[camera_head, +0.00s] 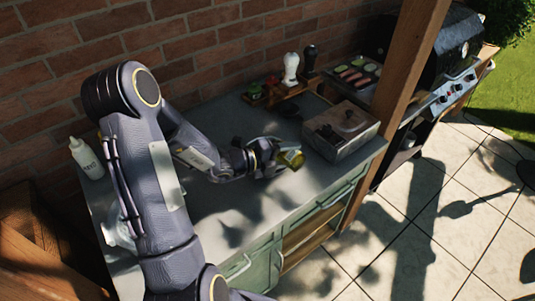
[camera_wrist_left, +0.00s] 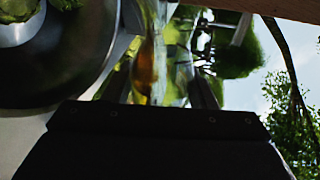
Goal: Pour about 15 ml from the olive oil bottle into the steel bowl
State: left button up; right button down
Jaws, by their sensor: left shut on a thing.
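My left gripper (camera_head: 270,163) is over the grey counter, shut on the olive oil bottle (camera_head: 291,158). The bottle is glassy with yellow-green oil, and it lies tilted well over, pointing right in the head view. In the left wrist view the bottle (camera_wrist_left: 148,62) shows amber and clear between the fingers (camera_wrist_left: 160,85). A large dark round thing (camera_wrist_left: 75,75) with a paler middle fills the upper left of that view; I cannot tell whether it is the steel bowl. I cannot make out the steel bowl surely in the head view. My right gripper is not in view.
A grey box (camera_head: 340,130) stands right of the bottle. White (camera_head: 290,68) and black (camera_head: 310,58) mills stand on a wooden rack at the back. A white squeeze bottle (camera_head: 86,158) is at left. The front counter is clear.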

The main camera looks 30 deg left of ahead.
pick_arm(q)
jog(key=m+y+b, duration=0.1)
jog(key=m+b, duration=0.1)
jog(key=b, duration=0.1)
jog(key=shift+d+f+b, duration=0.1)
jog(key=shift+f+b, duration=0.05)
jog(key=shift+b, duration=0.25)
jog(key=shift+r+m+y, duration=0.3)
jog(key=shift+r+y, duration=0.1)
jog(key=shift+y, duration=0.1)
jog(key=shift+s+d+r+p, duration=0.1)
jog(key=shift+p, duration=0.2)
jog(key=shift+a, duration=0.2)
jog(key=shift+d, duration=0.1)
